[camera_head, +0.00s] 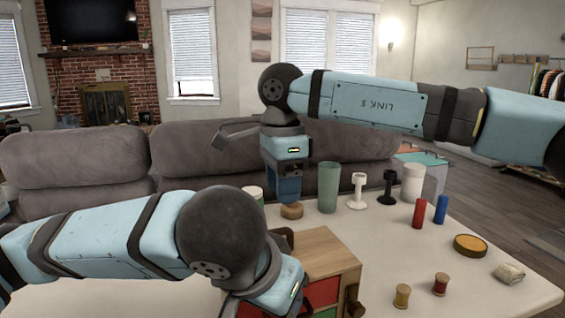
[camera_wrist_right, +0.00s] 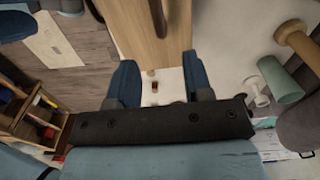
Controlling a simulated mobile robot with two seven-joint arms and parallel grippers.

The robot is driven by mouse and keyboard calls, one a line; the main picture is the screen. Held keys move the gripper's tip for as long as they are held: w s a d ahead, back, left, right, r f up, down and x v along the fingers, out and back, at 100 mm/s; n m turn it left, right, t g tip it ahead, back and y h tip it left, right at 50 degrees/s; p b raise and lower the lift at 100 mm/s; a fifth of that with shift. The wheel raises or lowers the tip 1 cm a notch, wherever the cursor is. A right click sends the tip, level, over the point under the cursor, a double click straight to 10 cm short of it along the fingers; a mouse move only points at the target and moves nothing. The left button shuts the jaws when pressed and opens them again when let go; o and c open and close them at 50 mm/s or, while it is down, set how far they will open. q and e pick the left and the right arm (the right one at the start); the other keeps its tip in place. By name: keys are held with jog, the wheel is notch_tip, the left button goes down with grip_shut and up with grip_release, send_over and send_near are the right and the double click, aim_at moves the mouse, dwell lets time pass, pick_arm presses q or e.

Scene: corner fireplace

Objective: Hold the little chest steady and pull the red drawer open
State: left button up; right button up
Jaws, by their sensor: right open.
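The little wooden chest (camera_head: 318,246) stands at the table's near edge in the head view. Its red drawer (camera_head: 322,291) shows on the front; the left arm covers part of the chest, and I cannot tell whether the drawer is fully shut. My left gripper (camera_head: 272,294) is beside the chest's left side; its fingertips are hidden. My right gripper (camera_head: 288,192) points down behind the chest, apart from it, above or behind a round wooden piece (camera_head: 291,211). In the right wrist view its fingers (camera_wrist_right: 161,85) are spread with nothing held between them.
A grey sofa (camera_head: 80,160) stands behind. The table's middle is fairly clear.

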notch_tip(320, 180, down, 9)
jog(key=shift+r, duration=0.2)
